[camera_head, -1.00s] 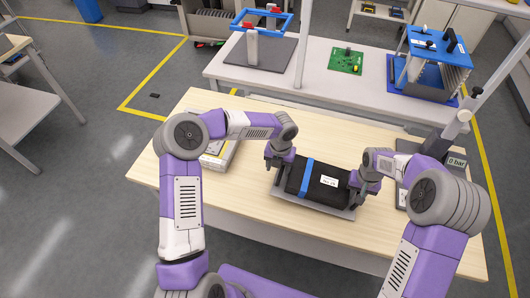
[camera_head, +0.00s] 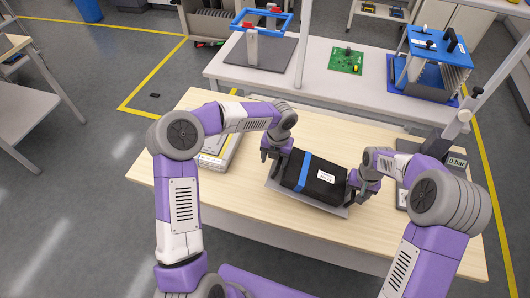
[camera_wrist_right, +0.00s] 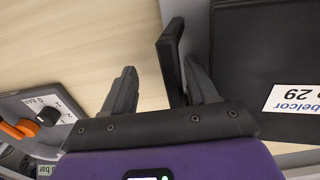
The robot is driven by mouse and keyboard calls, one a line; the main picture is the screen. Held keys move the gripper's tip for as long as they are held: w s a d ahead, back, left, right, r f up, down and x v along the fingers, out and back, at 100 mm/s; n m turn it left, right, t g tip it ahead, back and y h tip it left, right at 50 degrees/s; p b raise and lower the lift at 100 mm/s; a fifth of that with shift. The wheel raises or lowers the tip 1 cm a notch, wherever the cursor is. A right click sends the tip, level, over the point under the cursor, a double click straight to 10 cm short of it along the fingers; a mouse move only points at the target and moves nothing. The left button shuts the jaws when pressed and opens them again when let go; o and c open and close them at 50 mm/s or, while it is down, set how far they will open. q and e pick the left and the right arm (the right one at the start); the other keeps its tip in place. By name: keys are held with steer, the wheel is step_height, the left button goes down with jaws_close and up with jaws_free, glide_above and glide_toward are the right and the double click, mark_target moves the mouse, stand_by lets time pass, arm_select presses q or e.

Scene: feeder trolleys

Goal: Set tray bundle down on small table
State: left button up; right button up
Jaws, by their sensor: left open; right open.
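The tray bundle is a grey tray (camera_head: 312,204) carrying a black block (camera_head: 322,188) with a blue strap and white label. It is over the middle of the light wooden table (camera_head: 237,212). It sits at a slant, its left end looking slightly higher; contact underneath is hidden. My left gripper (camera_head: 275,156) is open at the bundle's left end, fingers partly hidden. My right gripper (camera_head: 361,190) is open at its right end. In the right wrist view, a dark upright handle (camera_wrist_right: 170,50) stands between the spread fingers of the right gripper (camera_wrist_right: 165,85).
A flat grey device (camera_head: 220,152) lies on the table left of the bundle. A unit with a "0 bar" display (camera_head: 456,162) stands at the right. Behind is a white bench (camera_head: 315,90) with a green board (camera_head: 346,61) and blue fixtures. The front left tabletop is clear.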

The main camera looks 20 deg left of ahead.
arm_select(q)
steer(key=shift+w+d+r+h, duration=0.15)
steer(key=shift+d+r, duration=0.2)
steer(key=shift+d, duration=0.2)
steer(key=shift+w+d+r+h, duration=0.15)
steer(key=shift+d+r, duration=0.2)
steer(key=shift+d, duration=0.2)
arm_select(e)
steer(key=shift+s+a+f, duration=0.3)
steer(key=shift+s+a, duration=0.05)
arm_select(q)
steer(key=shift+s+d+f, duration=0.15)
steer(key=shift+s+f, duration=0.1)
arm_select(e)
steer(key=shift+w+r, duration=0.15)
steer(key=shift+r, duration=2.05)
steer(key=shift+w+r, duration=0.15)
steer(key=shift+r, duration=2.1)
steer(key=shift+r+p, duration=0.95)
steer(key=shift+p, duration=0.05)
arm_select(q)
steer(key=a, duration=0.5)
steer(key=shift+a, duration=0.3)
arm_select(e)
steer(key=shift+d+r, duration=0.1)
steer(key=shift+d, duration=0.35)
